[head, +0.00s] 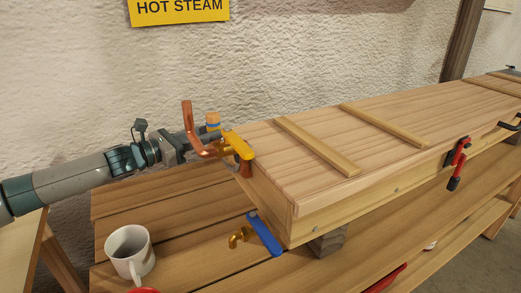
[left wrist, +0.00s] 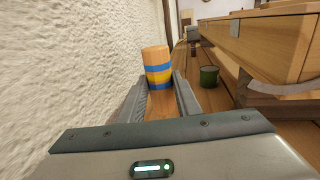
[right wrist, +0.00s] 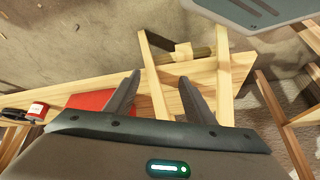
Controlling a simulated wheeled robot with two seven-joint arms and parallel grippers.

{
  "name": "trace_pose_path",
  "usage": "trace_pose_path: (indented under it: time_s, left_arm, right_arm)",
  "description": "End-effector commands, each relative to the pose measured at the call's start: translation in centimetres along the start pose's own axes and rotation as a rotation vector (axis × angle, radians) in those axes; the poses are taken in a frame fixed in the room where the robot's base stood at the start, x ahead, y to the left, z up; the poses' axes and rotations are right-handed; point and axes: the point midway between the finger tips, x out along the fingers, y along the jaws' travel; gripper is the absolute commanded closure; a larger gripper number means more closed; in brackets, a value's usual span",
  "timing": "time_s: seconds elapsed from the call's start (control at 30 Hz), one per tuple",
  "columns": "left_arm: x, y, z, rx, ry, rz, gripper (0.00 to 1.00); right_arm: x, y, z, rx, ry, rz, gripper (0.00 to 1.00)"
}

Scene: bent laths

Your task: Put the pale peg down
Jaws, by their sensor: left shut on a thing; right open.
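The pale peg (left wrist: 155,55) is a short wooden cylinder with blue and yellow bands. In the left wrist view it stands between the fingertips of my left gripper (left wrist: 159,88), which is shut on it. In the head view the peg (head: 213,117) shows its pale top and a blue band behind a copper pipe, beside the near left end of the wooden box; its lower part is hidden. My left gripper (head: 205,134) reaches in from the left there, partly covered by the pipe. My right gripper (right wrist: 158,92) is open and empty, seen only in the right wrist view.
The long wooden steam box (head: 330,150) fills the right. Close to the left gripper are the bent copper pipe (head: 188,125) and a yellow clamp-like part (head: 238,145). A white mug (head: 130,252) and a blue-handled tap (head: 264,235) are at the front. A dark green cup (left wrist: 209,76) stands beyond.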

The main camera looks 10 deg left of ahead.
Motion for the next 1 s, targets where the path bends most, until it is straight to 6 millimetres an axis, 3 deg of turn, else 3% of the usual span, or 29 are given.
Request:
trace_pose_path:
  time_s: [0.5,0.87,1.0]
  left_arm:
    - [0.0,0.0,-6.0,-0.002,0.001,0.0,0.97]
    - [0.0,0.0,-6.3,0.0,0.0,0.0,0.97]
    - [0.0,0.0,-7.3,-0.002,0.001,0.0,0.97]
  right_arm:
    - [0.5,-0.9,-1.0,0.004,0.064,-0.025,0.51]
    - [0.3,-1.1,-0.8,0.003,0.064,-0.029,0.51]
    - [0.5,-1.1,-0.8,0.003,0.067,-0.029,0.51]
